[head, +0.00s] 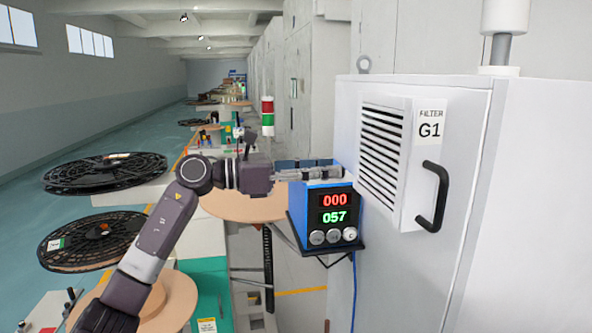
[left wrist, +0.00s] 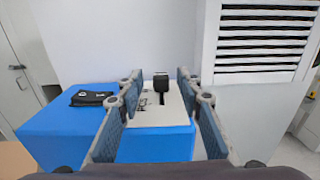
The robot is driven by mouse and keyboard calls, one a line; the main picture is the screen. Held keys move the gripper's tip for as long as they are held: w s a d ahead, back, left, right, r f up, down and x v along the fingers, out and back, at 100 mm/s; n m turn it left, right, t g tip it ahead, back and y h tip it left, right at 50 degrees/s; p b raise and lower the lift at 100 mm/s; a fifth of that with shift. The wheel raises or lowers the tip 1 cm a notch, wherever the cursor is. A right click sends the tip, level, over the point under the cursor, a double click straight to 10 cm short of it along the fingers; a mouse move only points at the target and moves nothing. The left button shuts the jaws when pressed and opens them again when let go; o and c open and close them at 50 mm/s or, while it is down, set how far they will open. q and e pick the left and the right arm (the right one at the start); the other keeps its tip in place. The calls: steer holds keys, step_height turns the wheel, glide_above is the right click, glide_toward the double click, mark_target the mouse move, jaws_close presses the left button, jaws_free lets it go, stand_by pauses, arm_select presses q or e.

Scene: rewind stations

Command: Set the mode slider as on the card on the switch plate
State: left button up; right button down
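A white switch plate (left wrist: 175,112) lies on top of the blue counter box, with a black slider knob (left wrist: 161,82) at its far part and small black marks on its left side. The marks are too small to read. My left gripper (head: 335,168) reaches over the box from the left in the head view. In the left wrist view the left gripper (left wrist: 159,80) is open, its fingers apart on either side of the plate, with nothing held. I cannot tell how far above the knob it is. My right gripper is not in view.
The blue box (head: 297,207) shows 000 and 057. A black item (left wrist: 92,98) lies on its top at left. A white cabinet (head: 470,250) with a louvred filter unit (head: 383,150) and black handle (head: 433,197) stands close on the right. Dark reels (head: 105,173) are at left.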

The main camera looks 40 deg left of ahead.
arm_select(q)
steer(key=v, duration=0.8)
stand_by(0.5)
